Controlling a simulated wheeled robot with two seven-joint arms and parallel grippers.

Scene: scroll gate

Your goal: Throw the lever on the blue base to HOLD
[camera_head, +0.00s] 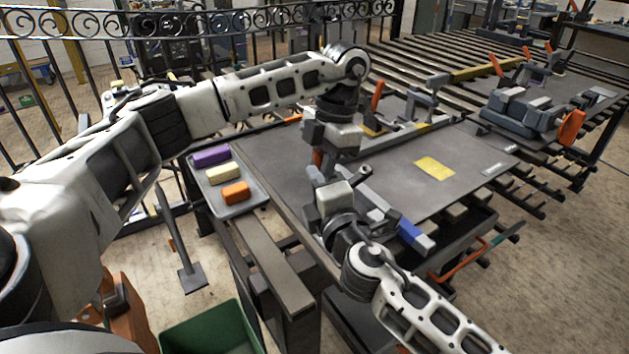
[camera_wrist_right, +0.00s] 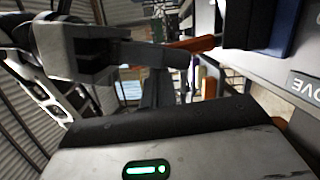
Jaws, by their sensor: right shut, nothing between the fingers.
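The blue base (camera_head: 412,234) is partly in view at the near edge of the grey table; a blue piece (camera_wrist_right: 285,27) also shows at the upper right of the right wrist view. An orange bar (camera_wrist_right: 192,46) there may be the lever handle; I cannot tell its position. Only "OVE" reads on a label (camera_wrist_right: 306,88). My right gripper (camera_head: 321,178) is shut and empty, left of the blue base, its tips crowded by other parts. My left gripper (camera_head: 330,150) points down just above it, its fingers largely hidden. Contact with the lever cannot be made out.
A grey tray (camera_head: 240,209) holds purple, cream and orange blocks. Another mechanism with an orange handle (camera_head: 571,129) stands at the right. A green bin (camera_head: 210,331) is on the floor, and an iron railing (camera_head: 215,48) runs behind.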

